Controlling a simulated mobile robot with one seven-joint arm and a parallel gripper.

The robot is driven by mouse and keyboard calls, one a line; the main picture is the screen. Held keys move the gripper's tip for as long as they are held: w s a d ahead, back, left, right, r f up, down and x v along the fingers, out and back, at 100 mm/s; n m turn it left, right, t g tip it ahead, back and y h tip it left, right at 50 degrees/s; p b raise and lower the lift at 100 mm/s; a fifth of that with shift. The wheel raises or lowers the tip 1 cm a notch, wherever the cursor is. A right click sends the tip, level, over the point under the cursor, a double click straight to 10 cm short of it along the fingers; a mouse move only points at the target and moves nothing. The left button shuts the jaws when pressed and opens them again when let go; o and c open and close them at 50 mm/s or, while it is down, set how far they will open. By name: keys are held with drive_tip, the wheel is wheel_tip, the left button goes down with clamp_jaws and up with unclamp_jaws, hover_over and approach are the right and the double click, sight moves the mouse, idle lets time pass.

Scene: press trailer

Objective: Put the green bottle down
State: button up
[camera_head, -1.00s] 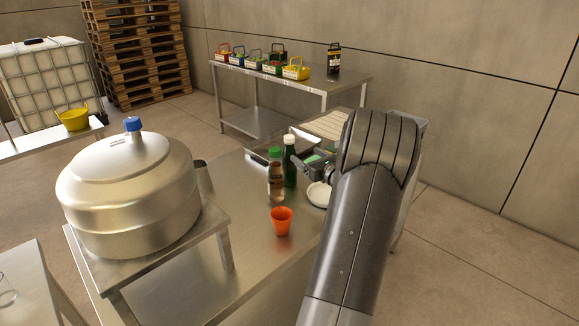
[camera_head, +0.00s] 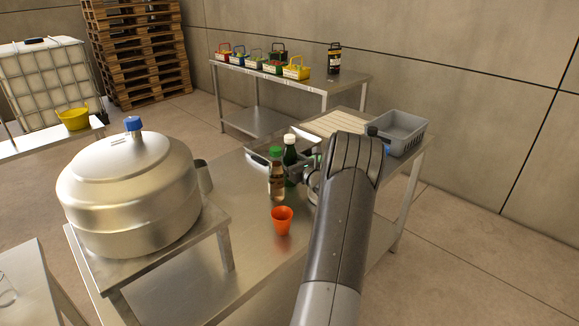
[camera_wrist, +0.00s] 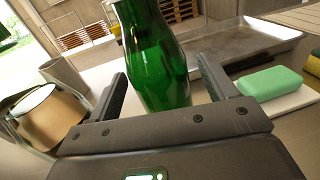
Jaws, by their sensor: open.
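The green bottle (camera_head: 290,158), dark green with a white cap, stands upright on the steel table, just behind and right of a clear bottle with a green cap (camera_head: 276,178). In the wrist view the green bottle (camera_wrist: 155,60) rises between the two fingers of my gripper (camera_wrist: 165,80); its cap is out of frame and its base is hidden. The fingers are spread, with a visible gap on the right side. In the head view my gripper (camera_head: 305,170) is beside the bottle, partly hidden by my arm.
An orange cup (camera_head: 282,220) stands in front of the bottles. A large metal vessel (camera_head: 128,190) on a stand is to the left. In the wrist view a green block (camera_wrist: 270,82) lies right of the bottle, with a metal tray (camera_wrist: 240,45) behind. A grey crate (camera_head: 402,132) stands at the right.

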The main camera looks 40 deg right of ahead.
sight(287, 147)
drive_tip(key=shift+w+d, duration=0.25)
drive_tip(key=shift+w, duration=0.95)
drive_tip(key=shift+c, duration=0.6)
drive_tip(key=c, duration=1.2)
drive_tip(key=shift+r, duration=0.1)
drive_tip(key=shift+r, duration=0.25)
wheel_tip(287, 147, up, 4)
drive_tip(key=shift+f, duration=0.15)
drive_tip(key=s+d+r, duration=0.1)
drive_tip(key=s+r, duration=0.1)
drive_tip(key=s, duration=0.1)
drive_tip(key=s+d+r, duration=0.1)
drive_tip(key=s+r, duration=0.1)
drive_tip(key=s, duration=0.2)
drive_tip(key=s+d+r, duration=0.1)
drive_tip(key=s+r, duration=0.1)
drive_tip(key=s, duration=0.2)
drive_tip(key=shift+d+r, duration=0.3)
drive_tip(key=shift+r, duration=0.05)
